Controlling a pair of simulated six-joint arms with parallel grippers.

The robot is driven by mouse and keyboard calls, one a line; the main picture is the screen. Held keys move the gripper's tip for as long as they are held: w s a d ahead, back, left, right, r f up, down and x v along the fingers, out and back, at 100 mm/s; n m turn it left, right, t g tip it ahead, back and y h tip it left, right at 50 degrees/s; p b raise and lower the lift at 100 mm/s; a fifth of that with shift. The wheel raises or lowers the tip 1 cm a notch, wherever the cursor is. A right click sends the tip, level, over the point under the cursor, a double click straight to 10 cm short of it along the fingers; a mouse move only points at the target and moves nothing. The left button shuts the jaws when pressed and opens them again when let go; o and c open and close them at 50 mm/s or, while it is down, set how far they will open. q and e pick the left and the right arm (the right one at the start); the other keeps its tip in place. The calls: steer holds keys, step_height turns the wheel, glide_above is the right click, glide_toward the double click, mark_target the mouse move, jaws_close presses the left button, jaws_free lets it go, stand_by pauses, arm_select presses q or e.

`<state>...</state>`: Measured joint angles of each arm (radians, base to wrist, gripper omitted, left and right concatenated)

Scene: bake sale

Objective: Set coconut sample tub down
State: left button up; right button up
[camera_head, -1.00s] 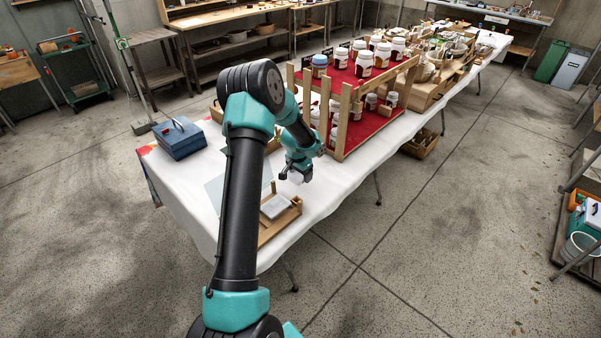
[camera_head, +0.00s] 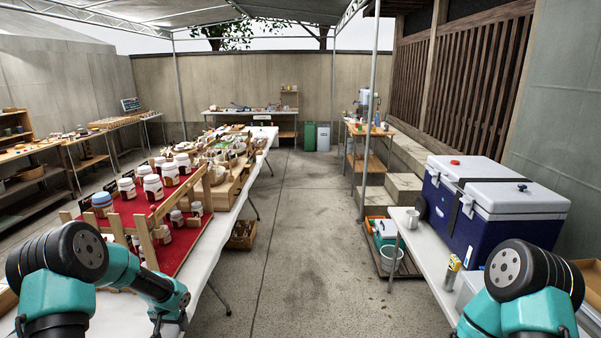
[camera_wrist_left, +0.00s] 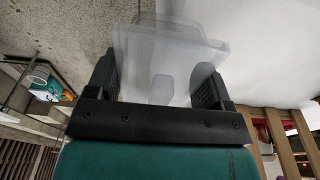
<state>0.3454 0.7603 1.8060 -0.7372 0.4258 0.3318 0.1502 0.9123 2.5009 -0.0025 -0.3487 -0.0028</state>
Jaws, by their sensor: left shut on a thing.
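In the left wrist view, my left gripper (camera_wrist_left: 157,82) is shut on a translucent, pale plastic tub (camera_wrist_left: 165,45), with one black finger on each side of it. The tub's label and contents cannot be made out. In the head view, my left arm comes in at the bottom left over the white-covered table (camera_head: 216,222), and its gripper end is cut off by the bottom edge. My right arm shows only in part at the bottom right, with its gripper out of view.
A wooden rack (camera_head: 152,238) with red cloth and several jars (camera_head: 152,187) stands beyond my left arm. A blue cool box (camera_head: 490,215) sits on a side table at right. A metal can (camera_head: 452,270) stands near it. Open concrete floor (camera_head: 300,240) lies between the tables.

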arm_select(q)
steer(key=w+d, duration=0.2)
steer(key=d, duration=1.1)
steer(key=w+d+f, duration=0.1)
steer(key=w+d, duration=0.1)
steer(key=d, duration=1.1)
steer(key=shift+w+d+f+m, duration=0.15)
steer(key=shift+w+f+m, duration=0.1)
steer(key=shift+f+m, duration=0.05)
